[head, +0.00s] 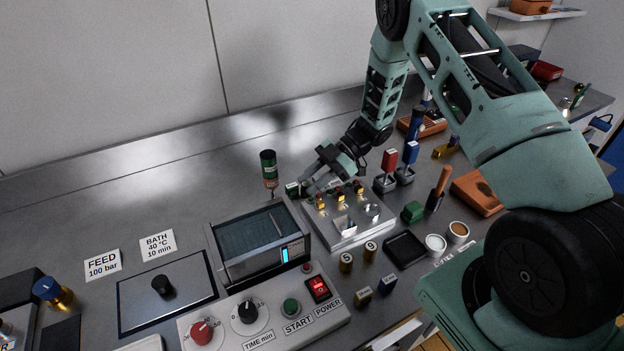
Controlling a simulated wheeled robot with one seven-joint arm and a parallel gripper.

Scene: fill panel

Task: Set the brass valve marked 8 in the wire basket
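Two small brass cylinders with dark-on-white digit marks stand upright on the bench: a left one (345,262) and a right one (370,251). The digits are too small for me to tell surely which is 8. A dark box-shaped bath (297,249) with a lit blue display stands left of them, with what looks like a wire basket (250,236) set in its open top.
A metal fixture plate (345,232) with brass fittings lies between my gripper and the cylinders. A control panel (265,318) with knobs sits in front. A dark tray (405,250) and two cups (436,244) stand right.

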